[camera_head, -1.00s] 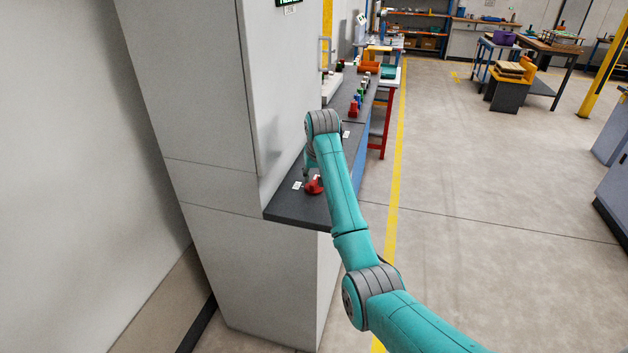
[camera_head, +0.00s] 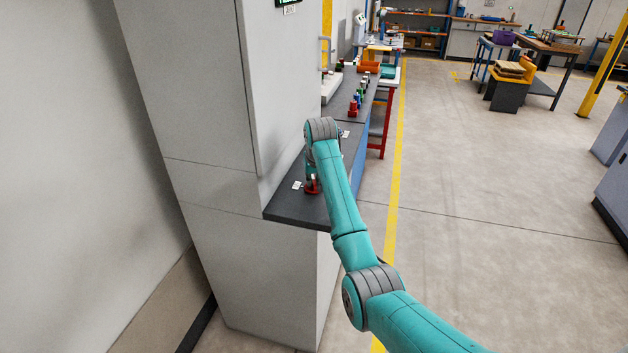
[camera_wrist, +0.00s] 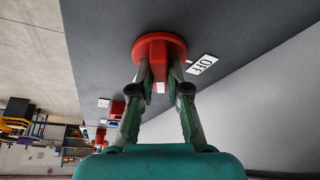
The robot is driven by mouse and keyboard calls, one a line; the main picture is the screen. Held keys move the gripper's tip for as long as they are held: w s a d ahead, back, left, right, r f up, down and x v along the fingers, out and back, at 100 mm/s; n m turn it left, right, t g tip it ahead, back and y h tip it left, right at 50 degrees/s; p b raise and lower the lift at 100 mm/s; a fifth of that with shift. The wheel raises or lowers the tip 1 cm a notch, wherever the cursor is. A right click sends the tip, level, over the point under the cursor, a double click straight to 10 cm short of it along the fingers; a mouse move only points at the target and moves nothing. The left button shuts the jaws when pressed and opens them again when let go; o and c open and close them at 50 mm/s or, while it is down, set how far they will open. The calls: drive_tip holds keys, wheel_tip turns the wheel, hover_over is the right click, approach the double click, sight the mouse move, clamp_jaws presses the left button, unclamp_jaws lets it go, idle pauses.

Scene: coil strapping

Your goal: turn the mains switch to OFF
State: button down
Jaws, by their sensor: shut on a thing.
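The mains switch is red, with a round base (camera_wrist: 172,42) and a raised handle, on the dark ledge. In the wrist view my gripper (camera_wrist: 160,80) is shut on the handle, one finger on each side, and a white mark shows on the handle between the fingers. A white OFF label (camera_wrist: 202,64) lies to the right of the base. In the head view the red switch (camera_head: 312,189) shows partly behind my arm, near the front end of the ledge, and my gripper is mostly hidden there.
The dark ledge (camera_head: 285,208) runs along a tall grey cabinet (camera_head: 215,90), whose wall is close on the left. Several small red, green and blue items (camera_head: 355,103) stand farther along the ledge. Open floor (camera_head: 480,180) lies to the right, past a yellow line.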

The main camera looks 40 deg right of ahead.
drive_tip(key=shift+n, duration=0.3)
drive_tip(key=n+y, duration=0.1)
drive_tip(key=n, duration=0.1)
drive_tip(key=shift+d+n, duration=0.15)
drive_tip(key=shift+n, duration=0.25)
drive_tip(key=n+y, duration=0.1)
drive_tip(key=n, duration=0.2)
drive_tip(key=shift+n+y, duration=0.3)
drive_tip(key=shift+y, duration=0.1)
drive_tip(key=n+y, duration=0.1)
drive_tip(key=n, duration=0.4)
drive_tip(key=shift+d+g+y, duration=0.1)
drive_tip(key=shift+g+y, duration=0.2)
drive_tip(key=shift+y, duration=0.1)
drive_tip(key=shift+n, duration=0.4)
drive_tip(key=c, duration=1.2)
unclamp_jaws()
drive_tip(key=shift+o, duration=0.3)
